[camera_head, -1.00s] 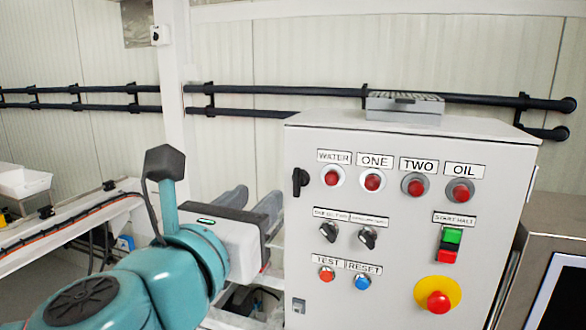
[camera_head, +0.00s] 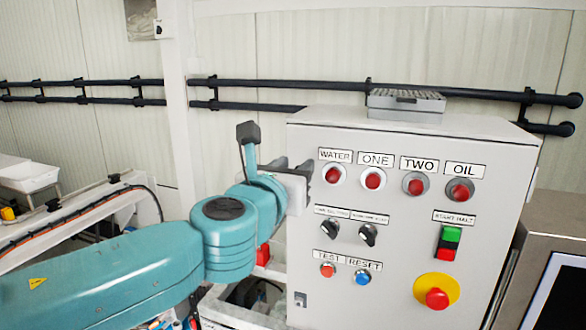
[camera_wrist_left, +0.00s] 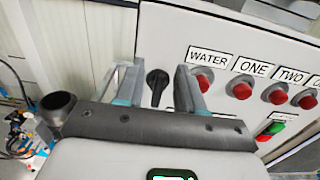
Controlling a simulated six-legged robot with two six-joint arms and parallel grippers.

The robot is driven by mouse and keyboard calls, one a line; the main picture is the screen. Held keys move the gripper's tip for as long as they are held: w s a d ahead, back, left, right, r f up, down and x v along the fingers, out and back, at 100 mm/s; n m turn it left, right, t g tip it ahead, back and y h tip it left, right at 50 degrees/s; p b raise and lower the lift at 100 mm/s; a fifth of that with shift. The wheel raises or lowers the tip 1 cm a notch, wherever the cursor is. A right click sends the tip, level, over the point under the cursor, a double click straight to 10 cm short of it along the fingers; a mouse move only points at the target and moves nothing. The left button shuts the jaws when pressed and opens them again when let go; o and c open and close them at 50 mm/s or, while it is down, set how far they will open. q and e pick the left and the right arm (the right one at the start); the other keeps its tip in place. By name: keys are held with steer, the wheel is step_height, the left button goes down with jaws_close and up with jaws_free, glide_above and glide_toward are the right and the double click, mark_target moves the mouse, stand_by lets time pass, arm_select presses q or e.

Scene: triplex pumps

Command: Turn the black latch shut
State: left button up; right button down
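The black latch (camera_wrist_left: 157,83) is on the left edge of the grey control cabinet (camera_head: 390,290). In the left wrist view its handle points downward, between the two fingers of my left gripper (camera_wrist_left: 158,76). The fingers are open, one on each side of the latch, with gaps visible; I cannot tell how deep they reach. In the head view my left gripper (camera_head: 303,172) is at the cabinet's left edge below the WATER label and hides the latch. My right gripper is not in view.
Red WATER (camera_head: 333,175), ONE (camera_head: 372,181), TWO (camera_head: 416,187) and OIL (camera_head: 460,190) buttons are right of the latch. An emergency stop (camera_head: 437,298) sits lower right. A grey tray-like box (camera_head: 405,113) lies on top. A steel cabinet (camera_head: 553,220) stands at the right.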

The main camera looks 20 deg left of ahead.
arm_select(q)
steer(key=c, duration=0.5)
steer(key=shift+w+d+f, duration=0.1)
steer(key=shift+w+d, duration=0.1)
jaws_close()
steer(key=shift+a, duration=0.1)
steer(key=f+n+b, duration=0.1)
steer(key=n+b, duration=0.3)
steer(key=n, duration=0.2)
steer(key=a+n+b, duration=0.1)
steer(key=n+b, duration=0.3)
steer(key=n, duration=0.2)
steer(key=a+f+n+b, duration=0.1)
steer(key=n+b, duration=0.3)
steer(key=n, duration=0.1)
steer(key=shift+a+f+n+b, duration=0.2)
steer(key=shift+f+n+b, duration=0.1)
steer(key=shift+f+n, duration=0.1)
steer(key=shift+r, duration=0.1)
